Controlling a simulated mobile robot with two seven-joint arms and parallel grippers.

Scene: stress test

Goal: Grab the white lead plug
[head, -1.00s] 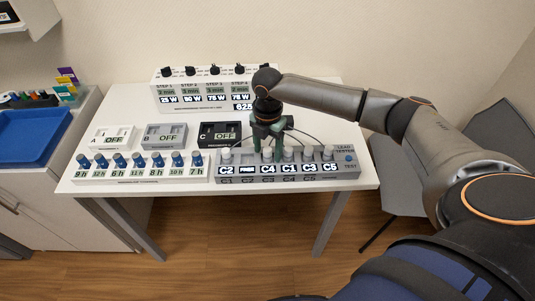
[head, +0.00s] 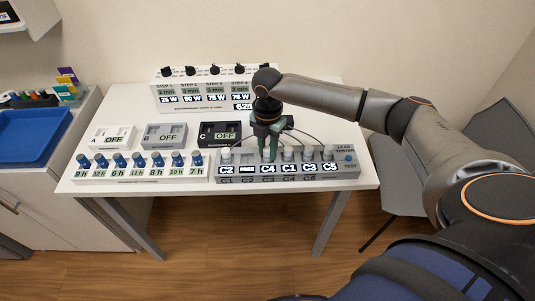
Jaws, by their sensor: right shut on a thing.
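The lead tester (head: 340,172) is a grey box on the white table, with a row of light plugs and labels C2, a small lit one, C4, C1, C3, C5. My right gripper (head: 268,155) points down over the tester near the C4 label. It is shut on a plug whose body is mostly hidden by the fingers, so its colour is hard to tell. Other pale plugs (head: 287,155) stand close to the right, and one stands at C2 (head: 226,155). My left gripper is not in view.
Thin leads arc behind the tester. Boxes A (head: 113,137), a grey one (head: 165,136) and C (head: 220,134), all reading OFF, stand to the left. Blue-knobbed timers (head: 140,172) line the front. A step panel (head: 205,90) stands behind. A blue tray (head: 35,137) is far left.

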